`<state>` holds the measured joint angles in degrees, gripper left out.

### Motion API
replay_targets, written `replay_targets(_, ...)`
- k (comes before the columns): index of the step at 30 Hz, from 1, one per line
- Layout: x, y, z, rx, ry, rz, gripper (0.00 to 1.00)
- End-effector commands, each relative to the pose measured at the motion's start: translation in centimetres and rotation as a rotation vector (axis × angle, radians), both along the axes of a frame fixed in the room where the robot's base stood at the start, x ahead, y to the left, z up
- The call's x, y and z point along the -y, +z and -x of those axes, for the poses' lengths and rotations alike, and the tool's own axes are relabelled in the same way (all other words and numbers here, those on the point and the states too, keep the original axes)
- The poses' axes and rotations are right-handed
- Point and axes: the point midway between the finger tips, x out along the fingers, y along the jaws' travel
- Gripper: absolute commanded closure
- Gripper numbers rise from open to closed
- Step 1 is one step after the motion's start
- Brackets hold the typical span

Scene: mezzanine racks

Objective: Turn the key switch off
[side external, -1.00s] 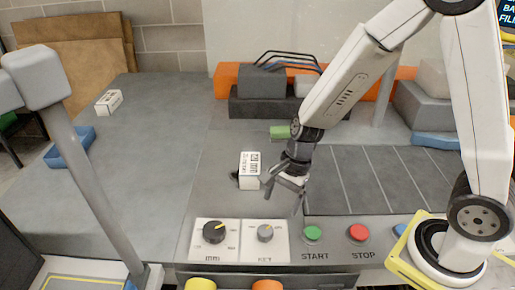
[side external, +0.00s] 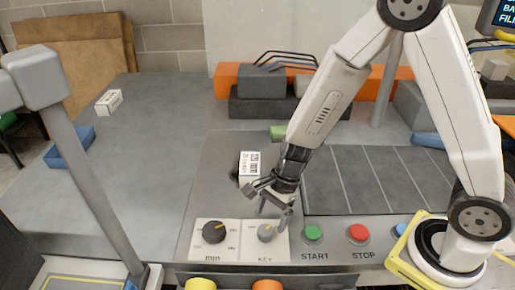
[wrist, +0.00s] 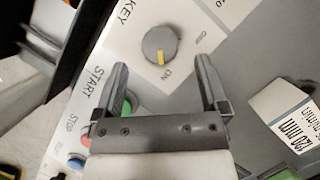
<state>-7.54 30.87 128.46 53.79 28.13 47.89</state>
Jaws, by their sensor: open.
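The key switch (side external: 266,233) is a grey round knob on a white plate marked KEY, on the front panel. In the wrist view the knob (wrist: 160,44) has a yellow mark that points to the ON label; the OFF label is to its right. My gripper (side external: 269,208) is open and empty, just above and behind the knob. In the wrist view my gripper (wrist: 162,66) has its fingers spread to either side of the knob's line, with the knob ahead between them. I see no contact with the knob.
A black dial (side external: 214,232) is on the plate left of the key switch. A green START button (side external: 313,232) and a red STOP button (side external: 358,231) are to its right. A white labelled box (side external: 249,168) stands behind. The grey table at left is mostly clear.

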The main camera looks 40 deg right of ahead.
Motion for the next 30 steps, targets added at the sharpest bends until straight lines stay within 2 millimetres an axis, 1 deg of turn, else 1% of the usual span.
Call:
replay_targets(1, -0.3, -0.6, 0.1, -0.003, 0.001, 0.000, 0.07)
replay_targets(6, -0.9, -2.1, 0.1, -0.003, 0.000, 0.001, 0.07)
replay_targets(12, -1.4, -3.3, 0.0, -0.001, 0.001, 0.001, 0.07)
replay_targets(17, -1.5, -3.7, 0.0, 0.000, 0.001, 0.002, 0.07)
replay_targets(25, -1.5, -3.7, 0.0, 0.000, 0.001, 0.002, 0.07)
replay_targets(26, -1.5, -3.7, 0.0, 0.000, 0.001, 0.002, 0.17)
replay_targets(27, -1.5, -3.7, 0.0, 0.000, 0.001, 0.002, 0.29)
replay_targets(29, -1.5, -3.7, 0.0, 0.000, 0.001, 0.002, 0.48)
replay_targets(30, -1.5, -3.7, 0.0, 0.000, 0.001, 0.001, 0.61)
